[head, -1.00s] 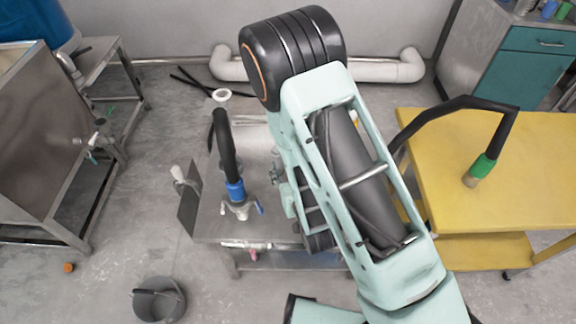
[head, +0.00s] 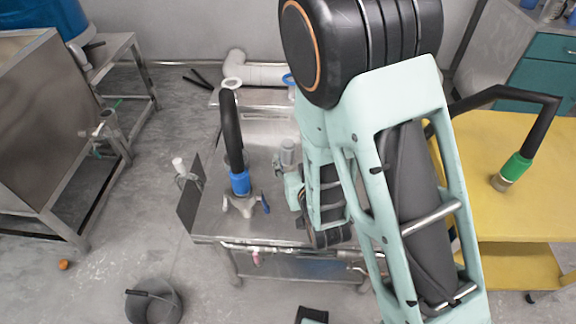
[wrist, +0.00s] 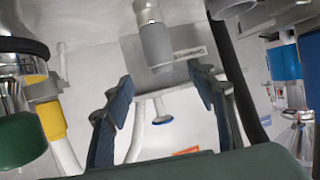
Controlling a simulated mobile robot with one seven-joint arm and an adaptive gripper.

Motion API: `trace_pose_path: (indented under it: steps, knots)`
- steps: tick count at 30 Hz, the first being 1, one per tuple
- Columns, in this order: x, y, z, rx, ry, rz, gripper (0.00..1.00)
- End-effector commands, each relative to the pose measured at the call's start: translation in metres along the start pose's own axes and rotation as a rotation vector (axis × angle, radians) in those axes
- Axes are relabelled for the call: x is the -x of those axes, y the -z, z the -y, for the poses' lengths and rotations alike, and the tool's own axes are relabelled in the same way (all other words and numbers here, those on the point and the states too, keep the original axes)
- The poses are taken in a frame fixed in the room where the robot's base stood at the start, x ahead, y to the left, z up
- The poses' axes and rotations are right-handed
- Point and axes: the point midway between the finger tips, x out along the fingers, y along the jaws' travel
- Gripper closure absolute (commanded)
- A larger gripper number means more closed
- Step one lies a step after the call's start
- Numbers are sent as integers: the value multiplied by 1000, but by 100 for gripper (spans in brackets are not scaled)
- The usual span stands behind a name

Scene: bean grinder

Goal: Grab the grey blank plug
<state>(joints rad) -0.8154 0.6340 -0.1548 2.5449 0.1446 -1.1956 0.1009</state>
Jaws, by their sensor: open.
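The grey blank plug appears to be the grey cylinder (wrist: 157,45) at the top middle of the wrist view, on a metal fitting. In the head view a grey cylinder (head: 288,152) stands on the steel table (head: 270,208), left of my arm; it looks like the same plug. My gripper (wrist: 160,80) is open, with one dark blue finger on each side of the picture. The plug lies beyond the fingertips and between their lines; nothing is held. In the head view my arm hides much of the gripper.
A black hose with a blue collar (head: 240,183) stands on the table left of the plug. A black hose with a green collar (head: 516,166) rests on the yellow table (head: 475,140). In the wrist view, fittings with a yellow collar (wrist: 50,120) and blue collar (wrist: 284,63) flank the fingers.

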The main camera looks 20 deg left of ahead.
Motion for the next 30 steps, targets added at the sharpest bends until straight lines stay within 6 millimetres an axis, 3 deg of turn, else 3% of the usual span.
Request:
trace_pose_path:
  steps: [26,30]
  knots:
    - [-33,-3,0,-1,2,1,48]
    - [-50,-9,1,0,2,2,48]
